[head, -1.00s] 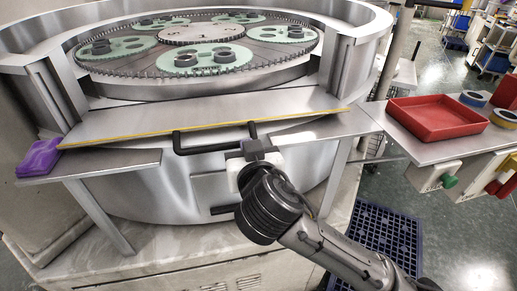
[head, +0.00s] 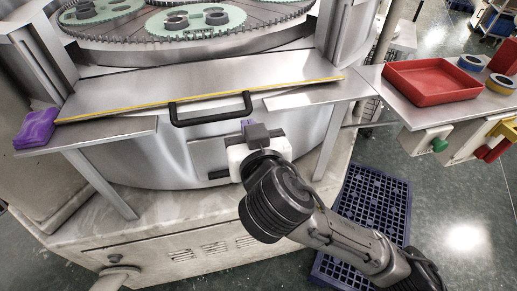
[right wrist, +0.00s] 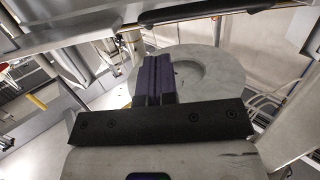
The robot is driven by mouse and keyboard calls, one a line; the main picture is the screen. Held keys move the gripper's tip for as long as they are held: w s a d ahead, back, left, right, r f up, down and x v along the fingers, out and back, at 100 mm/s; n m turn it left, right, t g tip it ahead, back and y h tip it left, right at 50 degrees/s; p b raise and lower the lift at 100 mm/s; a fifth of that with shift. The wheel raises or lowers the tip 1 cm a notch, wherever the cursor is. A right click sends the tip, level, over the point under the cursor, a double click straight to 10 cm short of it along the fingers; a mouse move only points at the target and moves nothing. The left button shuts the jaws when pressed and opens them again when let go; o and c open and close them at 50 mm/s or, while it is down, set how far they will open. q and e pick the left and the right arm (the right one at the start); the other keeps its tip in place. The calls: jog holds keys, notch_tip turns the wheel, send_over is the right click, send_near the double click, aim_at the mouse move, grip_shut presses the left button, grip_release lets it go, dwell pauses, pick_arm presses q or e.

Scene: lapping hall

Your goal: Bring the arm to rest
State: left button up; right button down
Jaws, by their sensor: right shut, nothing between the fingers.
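My right arm comes in from the lower right of the head view. Its right gripper (head: 248,124) is in front of the lapping machine, just below the right end of a black bar handle (head: 210,118) in the picture. The handle is on the front of a steel panel (head: 190,88) with a yellow edge. In the right wrist view the purple fingers (right wrist: 154,78) are together, with nothing held. A pale round disc with a hollow shows behind them. My left gripper is not in view.
A purple cloth-like item (head: 37,128) lies on the left ledge. On the right, a steel shelf holds a red tray (head: 432,82) and rings (head: 471,62). A blue grate (head: 372,205) lies on the floor. Toothed plates (head: 195,20) sit in the machine above.

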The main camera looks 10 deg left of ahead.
jog(key=s+d+r+n+p, duration=0.1)
jog(key=s+d+n+p, duration=0.1)
jog(key=s+d+n, duration=0.35)
jog(key=d+r+t, duration=0.1)
jog(key=d+r, duration=0.2)
jog(key=r, duration=0.2)
jog(key=d+f+m+g+h+p, duration=0.2)
jog(key=d+f+m+h+p, duration=0.35)
jog(key=d+f, duration=0.8)
jog(key=s+d+f+m+g+h+p, duration=0.25)
jog(key=s+d+f+g+p, duration=0.2)
jog(key=s+d+f, duration=0.55)
jog(key=s+f+m+g+p, duration=0.1)
jog(key=s+f+g+p, duration=0.2)
jog(key=s, duration=0.4)
jog(key=s+f+g, duration=0.3)
jog(key=s+f, duration=0.3)
jog(key=s, duration=0.1)
notch_tip(320, 180, up, 38)
jog(key=p, duration=3.7)
jog(key=shift+w+r+t+y+p, duration=0.2)
jog(key=shift+w+t+y+p, duration=0.1)
jog(key=shift+t+p, duration=0.1)
